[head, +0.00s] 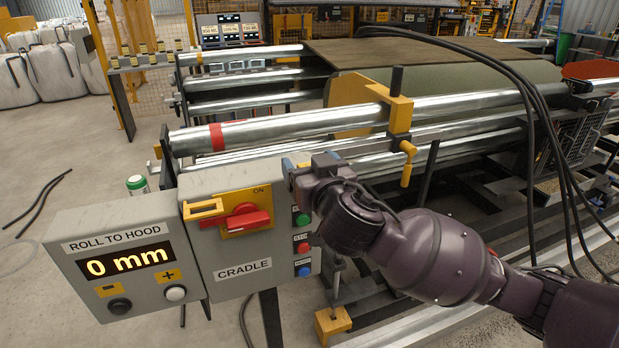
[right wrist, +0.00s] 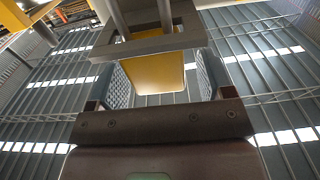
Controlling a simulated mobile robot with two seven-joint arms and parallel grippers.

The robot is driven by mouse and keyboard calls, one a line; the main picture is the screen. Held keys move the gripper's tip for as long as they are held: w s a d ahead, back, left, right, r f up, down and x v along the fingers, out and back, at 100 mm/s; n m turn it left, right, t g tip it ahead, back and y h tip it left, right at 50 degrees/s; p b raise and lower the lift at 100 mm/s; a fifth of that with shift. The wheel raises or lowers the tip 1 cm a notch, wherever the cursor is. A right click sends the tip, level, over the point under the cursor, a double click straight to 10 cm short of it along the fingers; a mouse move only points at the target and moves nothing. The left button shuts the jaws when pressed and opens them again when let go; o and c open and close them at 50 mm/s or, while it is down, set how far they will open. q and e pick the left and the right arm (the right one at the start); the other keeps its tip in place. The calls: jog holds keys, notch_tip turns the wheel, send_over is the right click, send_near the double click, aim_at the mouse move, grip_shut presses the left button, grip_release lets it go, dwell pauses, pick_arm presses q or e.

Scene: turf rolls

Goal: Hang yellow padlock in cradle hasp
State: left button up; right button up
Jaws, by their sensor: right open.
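The grey cradle box (head: 240,278) carries a red rotary handle (head: 246,220) on a yellow plate, with a yellow hasp-like bracket (head: 203,208) to its left. My right gripper (head: 291,168) is at the box's upper right edge, partly hidden by its own wrist. In the right wrist view a yellow block (right wrist: 158,72), apparently the padlock body, lies between the open textured fingers, with a visible gap at the right finger. A grey frame and bars (right wrist: 150,45) cross above it. Whether these are the shackle I cannot tell. My left gripper is out of view.
A "Roll to hood" box (head: 90,235) reading 0 mm joins the cradle box on the left. Steel rollers (head: 270,130) run behind. Black cables (head: 540,110) hang at the right. A rail with small yellow items (head: 150,58) stands at the back left.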

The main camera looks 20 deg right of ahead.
jog(key=c, duration=1)
jog(key=shift+r, duration=0.15)
jog(key=shift+c, duration=0.2)
